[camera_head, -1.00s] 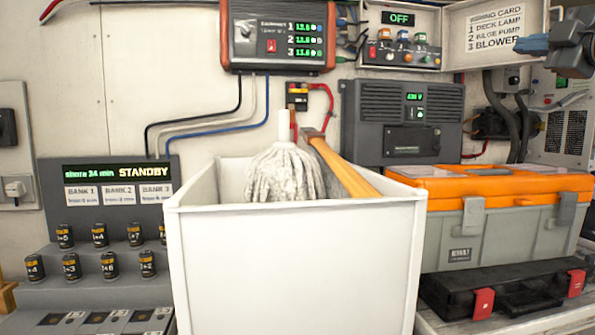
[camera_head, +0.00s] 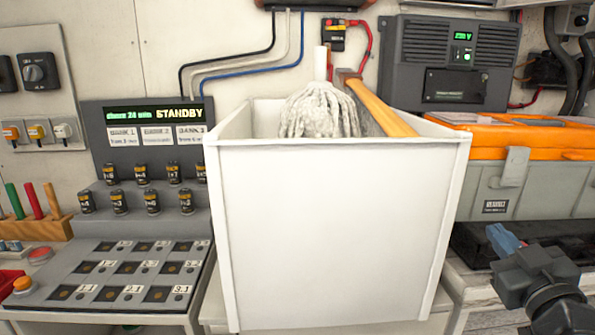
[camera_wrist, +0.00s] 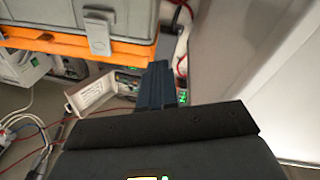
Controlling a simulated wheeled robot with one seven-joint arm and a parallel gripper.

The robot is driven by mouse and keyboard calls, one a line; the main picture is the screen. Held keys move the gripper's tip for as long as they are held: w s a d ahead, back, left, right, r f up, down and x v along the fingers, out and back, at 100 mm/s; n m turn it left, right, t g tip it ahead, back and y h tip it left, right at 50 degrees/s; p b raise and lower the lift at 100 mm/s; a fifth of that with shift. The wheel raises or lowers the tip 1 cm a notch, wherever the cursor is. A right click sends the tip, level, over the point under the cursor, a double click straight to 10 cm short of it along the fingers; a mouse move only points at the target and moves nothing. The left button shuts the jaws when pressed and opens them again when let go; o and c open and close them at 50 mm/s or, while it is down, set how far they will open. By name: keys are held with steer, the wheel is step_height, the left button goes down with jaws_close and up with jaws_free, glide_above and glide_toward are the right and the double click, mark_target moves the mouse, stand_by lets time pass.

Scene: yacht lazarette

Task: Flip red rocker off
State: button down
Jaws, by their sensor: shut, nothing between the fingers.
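I cannot make out the red rocker in the present frames. The small switch box with an open white door (camera_wrist: 92,88) shows in the wrist view, upside down and too small to read its switches. My gripper (camera_head: 505,239) is at the lower right of the head view, in front of the black case and below the toolbox. Its blue fingers (camera_wrist: 157,85) point up the middle of the wrist view, closed together and empty. They overlap the right side of the box in that picture, with no contact visible.
A white bin (camera_head: 340,230) with a mop head (camera_head: 320,112) and wooden handle fills the middle. An orange and grey toolbox (camera_head: 540,180) stands right of it. A stepped display console (camera_head: 150,230) is at left, and a grey vented unit (camera_head: 455,62) hangs behind.

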steer(key=s+a+f+m+g, duration=0.1)
steer(key=s+a+f+m, duration=0.1)
steer(key=s+a+f, duration=0.6)
steer(key=s+a+f+m+g, duration=0.1)
steer(key=s+f, duration=0.6)
steer(key=s, duration=0.5)
steer(key=s+a+g, duration=0.1)
steer(key=s, duration=1)
steer(key=s+a+r+g+y, duration=0.1)
steer(key=s+a, duration=0.1)
steer(key=s, duration=1)
steer(key=shift+s+a+r+g+y, duration=0.2)
steer(key=shift+s+r+g+y, duration=0.1)
